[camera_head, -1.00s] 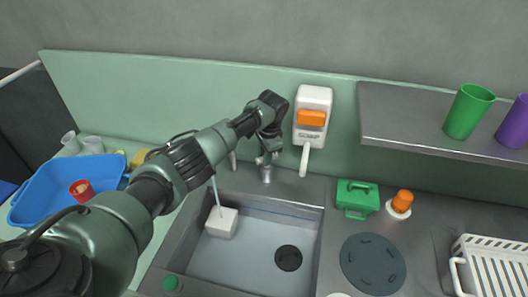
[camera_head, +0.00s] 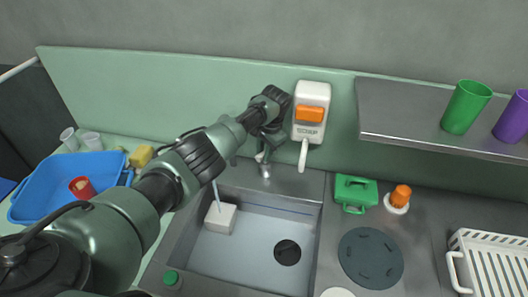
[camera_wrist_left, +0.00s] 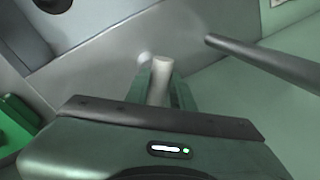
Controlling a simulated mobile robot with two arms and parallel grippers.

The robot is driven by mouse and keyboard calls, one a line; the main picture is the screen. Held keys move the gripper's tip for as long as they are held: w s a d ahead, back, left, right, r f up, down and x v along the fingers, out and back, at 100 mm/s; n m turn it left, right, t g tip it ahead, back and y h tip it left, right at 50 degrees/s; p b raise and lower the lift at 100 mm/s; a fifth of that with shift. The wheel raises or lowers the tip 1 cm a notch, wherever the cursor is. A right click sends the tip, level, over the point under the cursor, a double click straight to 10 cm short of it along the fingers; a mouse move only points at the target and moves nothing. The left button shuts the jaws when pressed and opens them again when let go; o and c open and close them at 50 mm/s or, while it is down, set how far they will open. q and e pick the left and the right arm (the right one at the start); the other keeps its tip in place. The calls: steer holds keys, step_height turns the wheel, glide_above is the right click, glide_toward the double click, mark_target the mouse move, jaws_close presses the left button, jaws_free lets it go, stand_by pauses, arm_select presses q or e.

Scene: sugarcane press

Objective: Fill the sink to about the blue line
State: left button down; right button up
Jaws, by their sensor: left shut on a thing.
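The grey sink (camera_head: 250,253) lies below my left arm, with a blue line (camera_head: 282,211) along its inner back wall. A dark round drain or plug (camera_head: 287,252) is on its floor. I cannot make out a water level. A metal tap (camera_head: 264,168) stands behind the sink. My left gripper (camera_head: 265,150) is at the tap, partly hidden by its own wrist. In the left wrist view its fingers are around a pale, rounded tap handle (camera_wrist_left: 161,75). My right gripper is not in view.
A white block with a stick (camera_head: 220,216) stands in the sink's back left corner. A soap dispenser (camera_head: 310,112) hangs right of my gripper. A green box (camera_head: 355,193) and an orange-topped bottle (camera_head: 399,198) stand right of the sink. A blue tub (camera_head: 65,180) is at left.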

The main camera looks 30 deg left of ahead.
arm_select(q)
steer(key=c, duration=1.2)
jaws_free()
steer(key=shift+c, duration=0.2)
step_height(320, 180, up, 8)
steer(key=d, duration=0.1)
steer(key=shift+s+d+b, duration=0.2)
steer(key=shift+d+b, duration=0.1)
steer(key=shift+b, duration=0.05)
steer(key=shift+f, duration=0.1)
